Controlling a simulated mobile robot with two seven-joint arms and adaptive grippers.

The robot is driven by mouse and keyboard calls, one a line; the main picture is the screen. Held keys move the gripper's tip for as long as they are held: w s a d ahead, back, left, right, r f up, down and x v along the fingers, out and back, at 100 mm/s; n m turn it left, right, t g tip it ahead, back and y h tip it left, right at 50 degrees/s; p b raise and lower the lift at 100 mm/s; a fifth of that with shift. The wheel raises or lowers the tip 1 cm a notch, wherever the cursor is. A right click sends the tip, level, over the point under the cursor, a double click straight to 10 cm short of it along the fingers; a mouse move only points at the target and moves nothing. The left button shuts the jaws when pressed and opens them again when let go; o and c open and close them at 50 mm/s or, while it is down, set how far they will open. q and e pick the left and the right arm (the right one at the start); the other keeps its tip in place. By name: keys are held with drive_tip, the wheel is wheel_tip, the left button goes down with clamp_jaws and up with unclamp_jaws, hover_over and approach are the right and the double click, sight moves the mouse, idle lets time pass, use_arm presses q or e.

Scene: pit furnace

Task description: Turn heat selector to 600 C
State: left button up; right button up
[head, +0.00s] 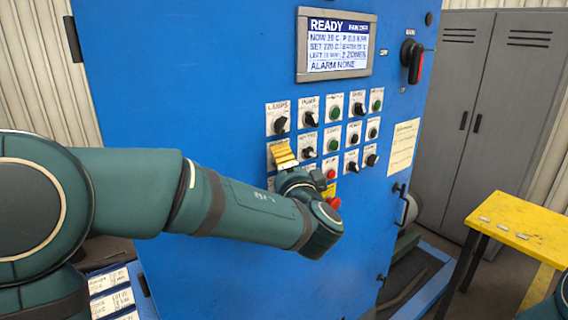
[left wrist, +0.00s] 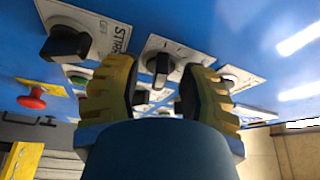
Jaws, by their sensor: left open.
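The blue control panel (head: 230,60) carries rows of black and green knobs on white plates. My left gripper (head: 283,155) is at the left column of these knobs, its yellow fingers close to the panel. In the left wrist view the open fingers (left wrist: 158,88) have a black knob (left wrist: 161,67) showing between them, on a white plate. Both fingers appear apart from it. Its label is too small to read, so I cannot tell if it is the heat selector. The display (head: 338,46) reads READY and SET 220 C. My right gripper is out of view.
Another black knob (left wrist: 66,43) sits beside the fingers. Red buttons (head: 332,203) are just right of my left wrist. A yellow table (head: 520,225) and grey lockers (head: 483,100) stand to the right.

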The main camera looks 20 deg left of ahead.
use_arm(q)
clamp_jaws()
